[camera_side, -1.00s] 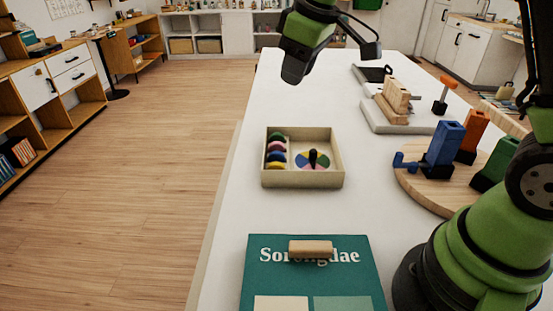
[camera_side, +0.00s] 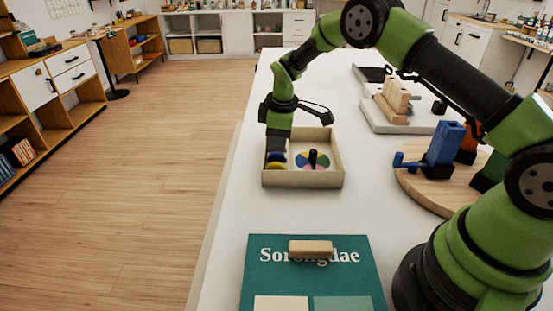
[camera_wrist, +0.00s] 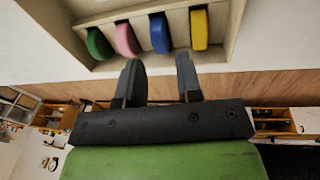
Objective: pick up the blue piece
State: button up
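The blue piece (camera_wrist: 161,33) is a rounded slab standing on edge in the left compartment of a cream box (camera_side: 318,181). In the wrist view it sits between a pink piece (camera_wrist: 126,39) and a yellow piece (camera_wrist: 199,29), with a green piece (camera_wrist: 97,43) beyond the pink one. My gripper (camera_wrist: 159,62) is open and empty, its fingertips apart and lined up on either side of the blue piece's line, just short of it. In the side view my gripper comes down over the left compartment and hides the green and pink pieces.
The box's right compartment holds a coloured disc (camera_side: 313,160) with a black peg. A teal book (camera_side: 260,276) with a wooden cylinder (camera_side: 310,248) lies nearer. To the right, a round wooden board (camera_side: 423,190) carries blue, orange and green blocks. White table is clear between.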

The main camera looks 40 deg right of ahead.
aim_at(277, 153)
jog(key=f, duration=0.4)
jog(key=shift+w+f, duration=0.1)
jog(key=shift+w, duration=0.2)
grip_shut()
